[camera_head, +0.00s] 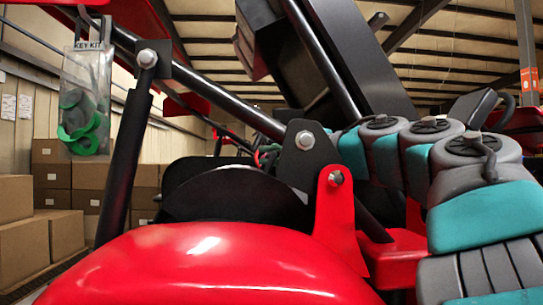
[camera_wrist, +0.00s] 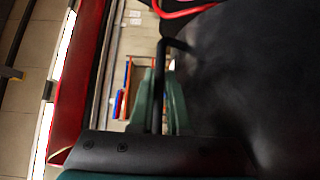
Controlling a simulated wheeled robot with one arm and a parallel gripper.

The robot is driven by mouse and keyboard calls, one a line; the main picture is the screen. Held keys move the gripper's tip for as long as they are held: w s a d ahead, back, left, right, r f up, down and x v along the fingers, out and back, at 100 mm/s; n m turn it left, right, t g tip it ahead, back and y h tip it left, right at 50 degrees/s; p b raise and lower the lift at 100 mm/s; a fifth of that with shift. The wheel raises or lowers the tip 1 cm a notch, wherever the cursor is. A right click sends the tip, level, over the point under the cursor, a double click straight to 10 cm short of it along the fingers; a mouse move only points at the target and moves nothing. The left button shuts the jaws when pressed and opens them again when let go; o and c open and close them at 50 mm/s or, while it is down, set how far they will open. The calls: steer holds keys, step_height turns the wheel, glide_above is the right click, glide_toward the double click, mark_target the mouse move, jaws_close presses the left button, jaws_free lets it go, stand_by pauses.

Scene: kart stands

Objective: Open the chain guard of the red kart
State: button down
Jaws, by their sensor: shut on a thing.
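In the wrist view, my gripper (camera_wrist: 160,80) has its two teal fingers on either side of a thin black bent handle (camera_wrist: 178,44). It is shut on this handle. The handle's top bends right toward a large dark rounded panel (camera_wrist: 245,80), which looks like the chain guard. In the head view, the red kart (camera_head: 205,265) fills the lower front with its glossy red bodywork. A black rounded cover (camera_head: 230,195) stands behind that bodywork. I cannot tell for sure whether it is the same panel. My gripper and the handle are not clearly visible in the head view.
Black bars and a red bracket (camera_head: 337,215) rise close around the kart. A clear key kit bag (camera_head: 86,100) hangs at the upper left. Cardboard boxes (camera_head: 80,235) are stacked at the left. In the wrist view, a red panel (camera_wrist: 80,80) stands left of the fingers.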

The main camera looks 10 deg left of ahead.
steer(key=shift+f, duration=0.1)
steer(key=shift+w+d+m+t+y+b, duration=0.25)
steer(key=shift+d+m+t+y+b, duration=0.25)
steer(key=shift+d+m, duration=0.3)
steer(key=shift+w+d+r+m+y, duration=0.1)
steer(key=shift+d+r+m+y, duration=0.1)
steer(key=shift+d, duration=0.15)
steer(key=shift+w+d+r+m+y, duration=0.1)
steer(key=shift+d+m, duration=0.1)
steer(key=shift+d, duration=0.1)
steer(key=c, duration=1.2)
jaws_free()
steer(key=shift+o, duration=0.2)
steer(key=shift+s, duration=0.1)
